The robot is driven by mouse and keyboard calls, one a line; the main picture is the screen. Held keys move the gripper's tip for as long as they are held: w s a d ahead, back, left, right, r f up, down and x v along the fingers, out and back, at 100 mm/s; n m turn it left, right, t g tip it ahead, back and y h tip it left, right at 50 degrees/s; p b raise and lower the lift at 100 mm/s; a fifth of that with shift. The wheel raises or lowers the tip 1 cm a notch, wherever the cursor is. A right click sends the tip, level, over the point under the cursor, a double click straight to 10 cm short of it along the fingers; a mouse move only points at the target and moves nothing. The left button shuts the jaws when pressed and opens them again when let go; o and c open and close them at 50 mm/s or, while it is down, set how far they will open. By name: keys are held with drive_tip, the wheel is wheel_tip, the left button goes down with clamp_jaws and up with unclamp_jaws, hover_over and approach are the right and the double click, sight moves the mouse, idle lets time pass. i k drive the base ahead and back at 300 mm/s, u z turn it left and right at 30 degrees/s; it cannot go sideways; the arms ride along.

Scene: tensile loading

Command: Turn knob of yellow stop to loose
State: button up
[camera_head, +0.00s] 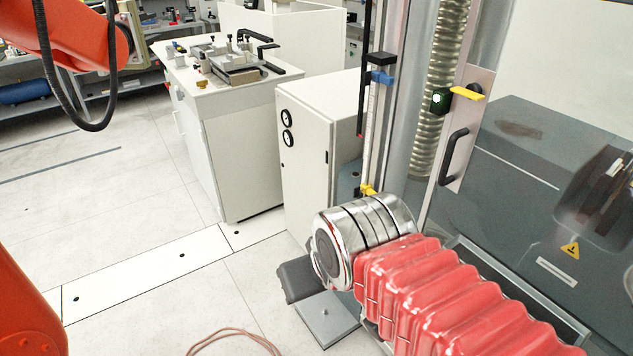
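A small yellow stop (368,190) sits low on a thin vertical rod, left of the machine's column, just above the silver cylinder. It is small in the picture, and I cannot make out its knob or whether that is tight or loose. A blue stop (381,77) sits higher on the same rod. My gripper's fingers do not show in this view. Orange arm parts show at the upper left and lower left edges, away from the stop.
A silver ringed cylinder with red bellows (430,295) fills the foreground below the stop. The machine's glass door has a black handle (453,157) and a yellow lever (467,92). A white cabinet (318,150) stands behind the rod. Floor at left is open.

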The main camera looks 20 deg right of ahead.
sight(357, 190)
drive_tip(key=u, duration=0.55)
drive_tip(key=i, duration=0.95)
drive_tip(key=u, duration=0.5)
